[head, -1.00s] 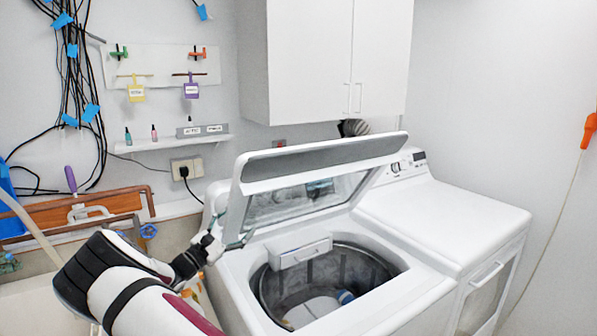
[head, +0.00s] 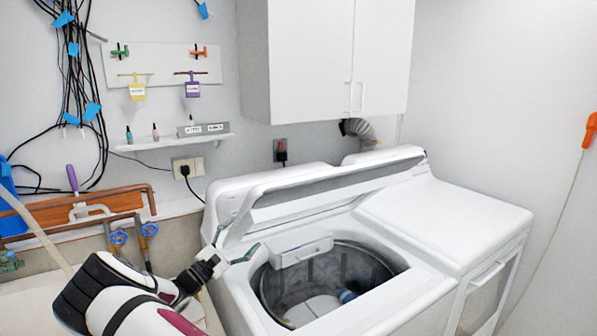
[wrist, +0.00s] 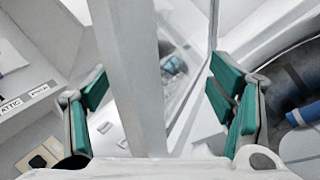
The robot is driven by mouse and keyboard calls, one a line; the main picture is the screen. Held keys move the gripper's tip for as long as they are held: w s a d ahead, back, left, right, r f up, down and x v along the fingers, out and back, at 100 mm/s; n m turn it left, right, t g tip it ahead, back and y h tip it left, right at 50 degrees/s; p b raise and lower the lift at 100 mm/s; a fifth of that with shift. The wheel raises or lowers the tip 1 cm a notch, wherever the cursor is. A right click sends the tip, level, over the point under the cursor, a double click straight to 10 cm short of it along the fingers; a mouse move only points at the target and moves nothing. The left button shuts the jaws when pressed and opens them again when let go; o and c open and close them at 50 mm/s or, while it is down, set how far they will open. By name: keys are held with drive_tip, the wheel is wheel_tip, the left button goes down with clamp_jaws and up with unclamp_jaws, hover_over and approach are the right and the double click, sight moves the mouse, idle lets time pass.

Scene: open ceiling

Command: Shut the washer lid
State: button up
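The white top-loading washer (head: 235,290) stands in front of my arm. Its lid (head: 335,184) is partly raised and tilts over the tub, with its window underside facing forward. The round metal tub (head: 380,268) is uncovered, and something white and blue lies inside. My gripper (head: 232,246) is at the lid's left side, near its lower left corner. In the wrist view, the teal finger pads of my gripper (wrist: 158,108) are spread apart, with the lid's pale edge (wrist: 132,75) between them. Whether either pad touches the lid is unclear.
A white dryer (head: 450,215) stands against the washer's right side. A white cupboard (head: 310,60) hangs above the back. A small shelf (head: 172,142) and a wooden board with a pipe (head: 85,212) are at the left. The space in front of the lid is clear.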

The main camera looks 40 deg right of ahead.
drive_tip(key=shift+s+f+m, duration=0.25)
drive_tip(key=shift+m, duration=0.05)
drive_tip(key=shift+w+r, duration=0.1)
drive_tip(key=shift+w+r, duration=0.1)
drive_tip(key=shift+r, duration=0.1)
idle(0.3)
drive_tip(key=shift+s+a+r, duration=0.1)
drive_tip(key=shift+a+r, duration=0.1)
drive_tip(key=shift+a, duration=1.05)
drive_tip(key=shift+s+a+r, duration=0.1)
drive_tip(key=shift+a+r, duration=0.15)
drive_tip(key=shift+a, duration=1.05)
drive_tip(key=shift+a+r, duration=0.2)
drive_tip(key=shift+a, duration=1.05)
drive_tip(key=o, duration=0.6)
drive_tip(key=shift+c, duration=0.2)
